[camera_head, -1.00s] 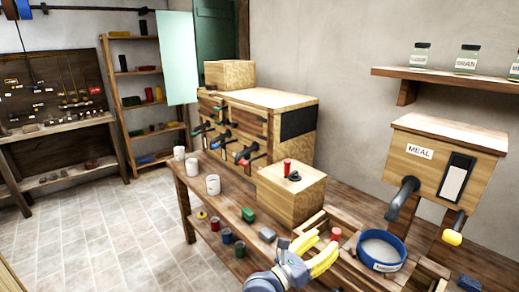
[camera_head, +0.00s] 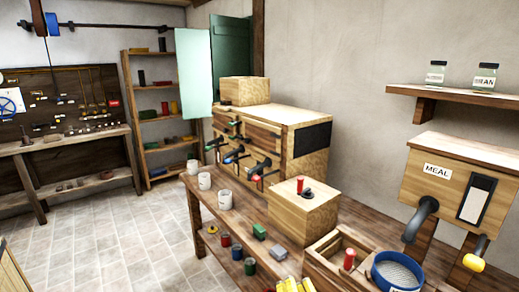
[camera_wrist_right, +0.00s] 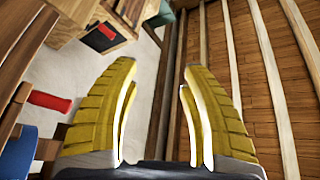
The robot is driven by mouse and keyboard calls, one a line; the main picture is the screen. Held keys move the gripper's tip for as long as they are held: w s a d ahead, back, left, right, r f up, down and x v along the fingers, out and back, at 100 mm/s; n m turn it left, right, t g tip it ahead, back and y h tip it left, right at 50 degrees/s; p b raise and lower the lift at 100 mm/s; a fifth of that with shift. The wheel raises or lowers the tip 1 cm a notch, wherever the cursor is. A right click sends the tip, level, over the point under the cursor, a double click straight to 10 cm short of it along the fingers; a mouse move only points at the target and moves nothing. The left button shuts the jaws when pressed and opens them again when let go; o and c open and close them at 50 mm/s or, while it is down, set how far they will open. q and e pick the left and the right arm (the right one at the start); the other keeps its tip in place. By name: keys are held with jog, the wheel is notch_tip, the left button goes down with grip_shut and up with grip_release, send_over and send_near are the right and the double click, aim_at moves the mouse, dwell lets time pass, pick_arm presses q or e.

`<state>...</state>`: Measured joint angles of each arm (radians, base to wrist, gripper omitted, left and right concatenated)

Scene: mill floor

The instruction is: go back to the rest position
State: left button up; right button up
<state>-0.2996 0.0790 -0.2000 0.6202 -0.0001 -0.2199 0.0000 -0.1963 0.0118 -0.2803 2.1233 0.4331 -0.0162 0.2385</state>
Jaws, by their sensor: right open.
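My right gripper (camera_head: 292,286) shows only as yellow fingertips at the bottom edge of the head view, in front of the wooden workbench. In the right wrist view its two yellow fingers (camera_wrist_right: 155,80) stand apart with nothing between them. My left gripper is in neither view.
The bench (camera_head: 208,208) carries white cups (camera_head: 224,200), a wooden box (camera_head: 303,218), a tray with a red-handled piece (camera_head: 349,259) and a blue sieve (camera_head: 396,270). The meal bin (camera_head: 440,190) stands at right. Open tiled floor (camera_head: 120,245) lies at left.

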jog(key=s+d+f+n+g+h, duration=0.2)
jog(key=s+d+f+n+g, duration=0.25)
jog(key=f, duration=0.35)
jog(key=s+d+f+n+g+h, duration=0.25)
jog(key=s+f+n+g, duration=0.2)
jog(key=f, duration=0.35)
jog(key=s+d+f+n+g+h, duration=0.2)
jog(key=s+d+g+h, duration=0.1)
jog(key=s+d, duration=0.45)
jog(key=s+d+f+n+g+h, duration=0.1)
jog(key=s+d+f+g+h, duration=0.15)
jog(key=s+d, duration=0.45)
jog(key=s+a+f+g+y, duration=0.1)
jog(key=a+f, duration=0.1)
jog(key=f, duration=1.3)
jog(key=s+a+f+g+y, duration=0.1)
jog(key=a+f+y, duration=0.15)
jog(key=f, duration=1.35)
jog(key=s+f+m+g, duration=0.3)
jog(key=s+f, duration=1.7)
jog(key=s, duration=0.1)
jog(key=shift+s+a+f+y, duration=0.15)
jog(key=shift+s+f+y, duration=0.2)
jog(key=shift+f+y, duration=0.1)
